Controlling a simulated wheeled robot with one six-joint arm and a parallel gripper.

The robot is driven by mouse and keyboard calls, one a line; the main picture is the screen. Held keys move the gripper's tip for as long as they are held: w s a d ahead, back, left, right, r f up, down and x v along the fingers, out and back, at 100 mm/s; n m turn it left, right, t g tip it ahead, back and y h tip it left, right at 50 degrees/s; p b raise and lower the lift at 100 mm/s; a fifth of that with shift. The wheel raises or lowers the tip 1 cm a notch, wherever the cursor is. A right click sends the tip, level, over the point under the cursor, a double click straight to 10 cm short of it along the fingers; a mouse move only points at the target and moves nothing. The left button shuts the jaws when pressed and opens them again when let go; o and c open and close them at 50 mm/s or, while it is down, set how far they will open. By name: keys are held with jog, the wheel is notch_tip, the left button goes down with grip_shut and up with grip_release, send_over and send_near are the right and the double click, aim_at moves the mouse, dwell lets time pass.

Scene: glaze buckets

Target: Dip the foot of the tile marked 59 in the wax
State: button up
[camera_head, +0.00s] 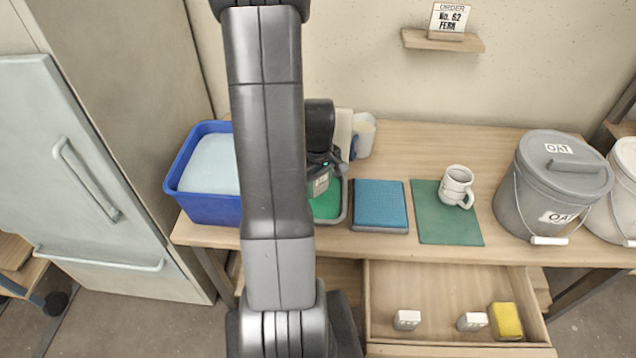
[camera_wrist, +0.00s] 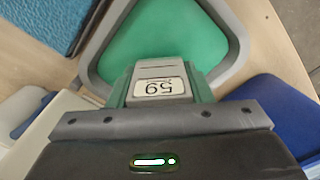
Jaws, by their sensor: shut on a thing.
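The tile marked 59 (camera_wrist: 160,88) is in my gripper, its label upside down in the wrist view. It also shows in the head view (camera_head: 320,184), just below my gripper (camera_head: 322,165). My gripper is shut on the tile. The tile is over the grey-rimmed tray of green wax (camera_wrist: 150,40), which shows in the head view (camera_head: 327,204) partly behind my arm. I cannot tell whether the tile's foot touches the wax.
A blue bin (camera_head: 205,208) stands left of the tray. A blue sponge pad (camera_head: 380,205), a green mat (camera_head: 445,225) with a mug (camera_head: 456,187) on it, and a grey OAT bucket (camera_head: 530,195) are to the right. An open drawer (camera_head: 440,290) juts out in front.

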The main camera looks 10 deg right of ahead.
jog(key=shift+r, duration=0.1)
dwell(0.4)
notch_tip(320, 180, up, 5)
jog(key=p, duration=0.3)
jog(key=shift+f+p, duration=0.2)
jog(key=shift+p, duration=0.1)
jog(key=shift+f, duration=0.1)
